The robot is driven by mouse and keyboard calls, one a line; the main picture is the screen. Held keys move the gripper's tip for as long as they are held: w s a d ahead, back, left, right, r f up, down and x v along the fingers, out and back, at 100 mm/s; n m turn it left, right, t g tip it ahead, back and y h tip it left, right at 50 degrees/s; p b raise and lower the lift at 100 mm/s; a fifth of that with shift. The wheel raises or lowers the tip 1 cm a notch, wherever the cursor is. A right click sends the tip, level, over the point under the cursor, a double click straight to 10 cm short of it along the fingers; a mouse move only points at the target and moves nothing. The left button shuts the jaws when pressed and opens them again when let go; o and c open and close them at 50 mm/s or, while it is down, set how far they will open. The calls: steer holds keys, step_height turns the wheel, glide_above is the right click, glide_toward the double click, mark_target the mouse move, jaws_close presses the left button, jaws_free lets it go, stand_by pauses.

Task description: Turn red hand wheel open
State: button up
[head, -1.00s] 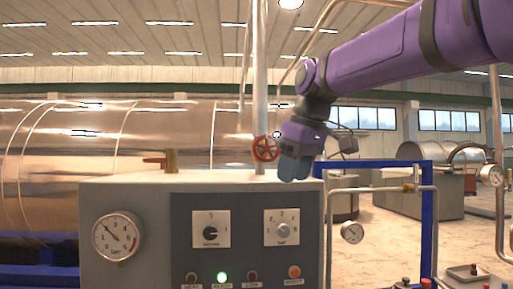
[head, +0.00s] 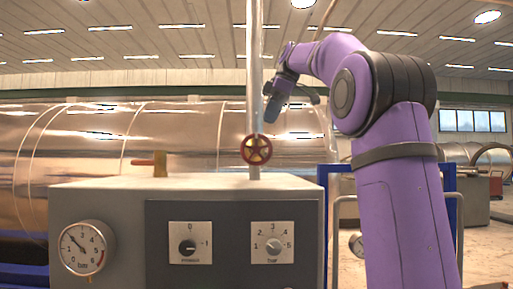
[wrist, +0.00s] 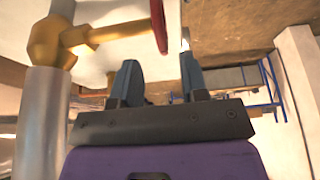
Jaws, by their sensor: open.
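The red hand wheel (head: 256,149) stands upright on a vertical metal pipe, just above the back of the grey control box, and faces me in the head view. In the wrist view its red rim (wrist: 158,24) shows edge-on at the top, with a brass valve body (wrist: 60,40) to its left. My gripper (head: 271,108) is a little above and right of the wheel in the head view. In the wrist view the two fingers (wrist: 160,80) are apart with empty space between them.
The vertical pipe (head: 254,80) rises beside my gripper. The grey control box (head: 110,205) with a pressure gauge (head: 87,249) and two knobs fills the foreground. A brass valve with an orange handle (head: 150,162) stands on it. A large metal chamber (head: 180,130) lies behind.

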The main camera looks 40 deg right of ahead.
mark_target(258, 146)
steer(key=x, duration=0.9)
steer(key=shift+a+f, duration=0.1)
steer(key=shift+f, duration=0.2)
jaws_close()
